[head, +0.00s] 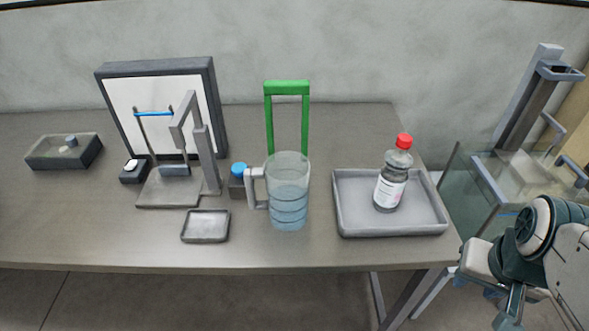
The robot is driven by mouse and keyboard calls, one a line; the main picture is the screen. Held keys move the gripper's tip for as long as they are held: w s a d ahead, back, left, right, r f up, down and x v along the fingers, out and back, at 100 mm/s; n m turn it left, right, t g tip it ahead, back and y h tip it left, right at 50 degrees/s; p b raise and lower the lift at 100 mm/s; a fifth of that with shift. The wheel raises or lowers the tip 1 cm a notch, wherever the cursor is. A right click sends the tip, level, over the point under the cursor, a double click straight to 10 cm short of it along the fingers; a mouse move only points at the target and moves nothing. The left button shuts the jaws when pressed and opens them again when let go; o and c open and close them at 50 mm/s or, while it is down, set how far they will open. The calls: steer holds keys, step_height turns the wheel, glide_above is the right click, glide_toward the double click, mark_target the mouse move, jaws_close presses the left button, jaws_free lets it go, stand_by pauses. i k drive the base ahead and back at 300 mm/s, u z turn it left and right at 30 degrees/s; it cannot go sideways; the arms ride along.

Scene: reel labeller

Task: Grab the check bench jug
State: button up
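A clear jug (288,194) with bluish bands and a grey handle on its left side stands upright near the front middle of the grey bench (120,238). Part of my arm shows at the lower right, beyond the bench's right end. My gripper is at the bottom right edge (510,308), only partly visible and well apart from the jug. Whether its fingers are open or shut does not show.
A grey tray (390,231) with a red-capped bottle (392,178) stands right of the jug. A green frame (287,88) and a blue-capped small bottle (238,183) are behind it. A small dish (205,226) and grey stand (168,193) are left. A glass-sided tank (465,195) is far right.

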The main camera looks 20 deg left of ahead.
mark_target(286, 174)
steer(key=u, duration=2.7)
steer(key=k, duration=0.9)
steer(key=z, duration=0.85)
steer(key=i, duration=1)
steer(key=u, duration=1.95)
steer(key=i, duration=0.85)
